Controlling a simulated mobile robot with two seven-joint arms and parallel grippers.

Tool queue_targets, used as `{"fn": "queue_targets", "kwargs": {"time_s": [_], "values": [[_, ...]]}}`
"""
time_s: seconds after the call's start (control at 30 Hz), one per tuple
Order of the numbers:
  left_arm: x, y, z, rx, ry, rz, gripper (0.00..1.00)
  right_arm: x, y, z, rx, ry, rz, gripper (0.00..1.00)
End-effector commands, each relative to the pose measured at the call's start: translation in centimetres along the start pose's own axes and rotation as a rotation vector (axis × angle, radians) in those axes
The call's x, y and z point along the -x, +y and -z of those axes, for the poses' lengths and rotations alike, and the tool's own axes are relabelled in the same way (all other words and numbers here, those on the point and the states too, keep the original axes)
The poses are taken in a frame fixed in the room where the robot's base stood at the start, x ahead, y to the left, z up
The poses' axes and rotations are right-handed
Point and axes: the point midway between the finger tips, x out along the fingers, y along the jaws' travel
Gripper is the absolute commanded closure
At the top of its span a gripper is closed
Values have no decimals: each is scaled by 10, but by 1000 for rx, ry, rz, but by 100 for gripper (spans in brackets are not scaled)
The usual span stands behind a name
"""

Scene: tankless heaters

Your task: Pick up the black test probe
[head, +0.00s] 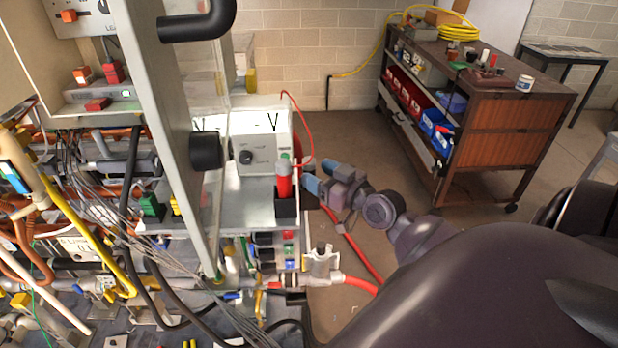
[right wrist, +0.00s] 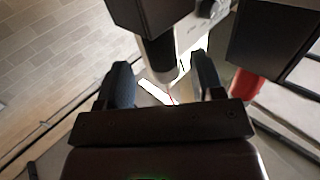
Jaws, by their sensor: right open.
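The black test probe (right wrist: 158,58) shows in the right wrist view as a dark cylinder with a pale end, standing out of a black holder (right wrist: 142,14). It lies between the two fingers of my right gripper (right wrist: 163,78), which are apart, with gaps beside it. In the head view my right gripper (head: 316,187) is just right of the red probe (head: 284,184) and its black holder (head: 286,209). The black probe is not clearly seen there, near or behind the gripper. My left gripper is not in view.
A white meter (head: 262,140) marked V stands behind the probes, with a red lead (head: 299,112) looping from it. A tall grey panel (head: 165,110) stands to the left. Pipes and cables crowd the lower left. A brown cart (head: 505,140) stands back right, with open floor before it.

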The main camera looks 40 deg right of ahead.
Motion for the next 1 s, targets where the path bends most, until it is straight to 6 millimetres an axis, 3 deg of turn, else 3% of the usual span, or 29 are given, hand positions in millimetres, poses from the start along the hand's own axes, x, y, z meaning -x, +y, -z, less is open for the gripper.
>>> {"fn": "queue_targets", "kwargs": {"time_s": [0.33,0.7,1.0], "values": [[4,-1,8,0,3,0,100,-41,-2,-1,0,2,-1,39],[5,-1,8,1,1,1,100,-50,-3,-3,0,0,0,39],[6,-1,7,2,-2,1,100,-49,-2,-3,0,0,0,83]]}}
